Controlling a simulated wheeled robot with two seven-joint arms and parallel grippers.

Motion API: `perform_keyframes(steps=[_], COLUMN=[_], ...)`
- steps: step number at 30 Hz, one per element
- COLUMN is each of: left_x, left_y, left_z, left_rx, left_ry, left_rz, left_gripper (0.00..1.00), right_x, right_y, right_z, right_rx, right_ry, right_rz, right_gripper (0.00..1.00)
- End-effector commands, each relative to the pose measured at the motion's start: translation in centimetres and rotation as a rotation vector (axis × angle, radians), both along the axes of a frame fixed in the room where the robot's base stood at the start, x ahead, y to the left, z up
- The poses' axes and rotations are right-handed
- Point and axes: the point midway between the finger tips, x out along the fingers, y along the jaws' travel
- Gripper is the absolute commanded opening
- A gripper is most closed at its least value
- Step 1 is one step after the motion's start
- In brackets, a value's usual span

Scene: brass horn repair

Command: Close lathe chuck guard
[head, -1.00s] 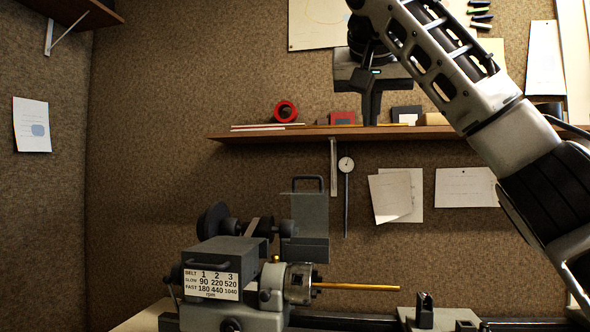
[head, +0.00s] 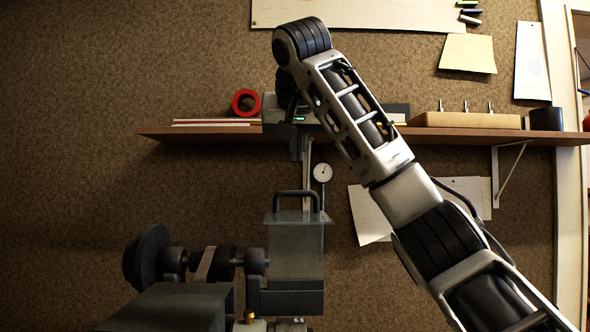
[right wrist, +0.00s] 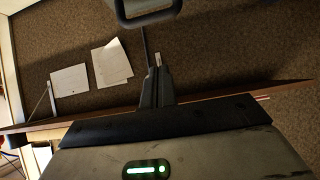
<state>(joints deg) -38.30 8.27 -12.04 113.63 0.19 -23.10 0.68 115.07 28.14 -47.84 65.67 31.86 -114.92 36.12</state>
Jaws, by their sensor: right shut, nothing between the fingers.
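The lathe chuck guard (head: 297,250) is a clear, greyish plate with a dark frame and a dark handle (head: 297,194) on its top edge. It stands upright, swung up at the back of the lathe headstock (head: 170,306). My right gripper (head: 300,157) points down above the handle, its fingers closed together and empty, apart from the handle. In the right wrist view the closed fingers (right wrist: 155,65) show, with the guard handle (right wrist: 146,14) at the top edge. The chuck is mostly cut off at the bottom of the head view. My left gripper is out of view.
A wooden shelf (head: 450,136) on the back wall runs behind my right arm, carrying a red tape roll (head: 245,103) and a wooden block (head: 465,119). A pulley (head: 150,257) stands left of the guard.

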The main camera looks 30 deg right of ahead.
Motion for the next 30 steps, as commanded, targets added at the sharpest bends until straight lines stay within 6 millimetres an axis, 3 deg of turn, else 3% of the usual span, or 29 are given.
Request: perform_keyframes(steps=[1,8,18,30], left_x=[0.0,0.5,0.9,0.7], left_y=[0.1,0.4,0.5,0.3], left_z=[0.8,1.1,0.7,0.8], left_rx=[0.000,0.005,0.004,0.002], left_ry=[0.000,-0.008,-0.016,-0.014], left_rz=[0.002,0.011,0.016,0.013], left_gripper=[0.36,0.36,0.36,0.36], right_x=[0.6,3.9,1.1,0.9], right_y=[-0.4,-2.7,-0.8,-0.6], right_z=[-0.2,-3.3,-5.3,-5.5], right_rx=[0.002,0.000,0.000,0.001], right_ry=[0.005,0.004,-0.001,-0.001], right_rz=[-0.001,-0.006,-0.002,-0.002], right_gripper=[0.00,0.00,0.00,0.00])
